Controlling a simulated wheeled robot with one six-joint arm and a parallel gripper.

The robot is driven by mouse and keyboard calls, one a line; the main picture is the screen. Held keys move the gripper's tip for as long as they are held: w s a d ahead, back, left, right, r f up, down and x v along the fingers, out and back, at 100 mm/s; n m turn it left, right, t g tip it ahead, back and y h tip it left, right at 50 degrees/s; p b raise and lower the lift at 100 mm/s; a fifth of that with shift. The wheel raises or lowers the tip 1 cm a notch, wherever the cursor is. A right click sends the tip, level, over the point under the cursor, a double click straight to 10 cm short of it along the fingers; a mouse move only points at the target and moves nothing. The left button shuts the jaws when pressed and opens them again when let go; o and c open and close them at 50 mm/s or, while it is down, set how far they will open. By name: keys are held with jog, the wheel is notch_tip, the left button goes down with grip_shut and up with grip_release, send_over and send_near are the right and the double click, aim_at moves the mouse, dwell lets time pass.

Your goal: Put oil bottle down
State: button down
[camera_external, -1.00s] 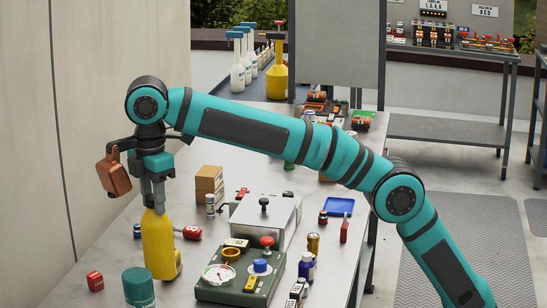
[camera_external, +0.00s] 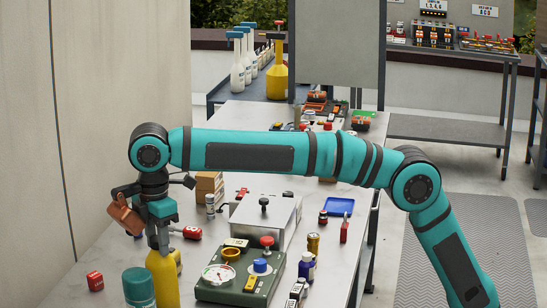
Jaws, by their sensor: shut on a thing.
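The oil bottle is the yellow bottle (camera_external: 163,280) at the lower left of the table. It looks upright. My gripper (camera_external: 158,246) points down and is shut on the top of the bottle, which its fingers partly hide.
A green device with a gauge (camera_external: 240,273) stands right of the bottle. A red-and-white object (camera_external: 192,232) lies close behind it, and a small red box (camera_external: 95,281) lies to its left. A metal box (camera_external: 268,216) and cardboard boxes (camera_external: 208,184) stand farther back.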

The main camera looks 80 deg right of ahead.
jog(key=c, duration=1)
grip_release()
notch_tip(320, 180, up, 12)
jog(key=shift+r, duration=0.1)
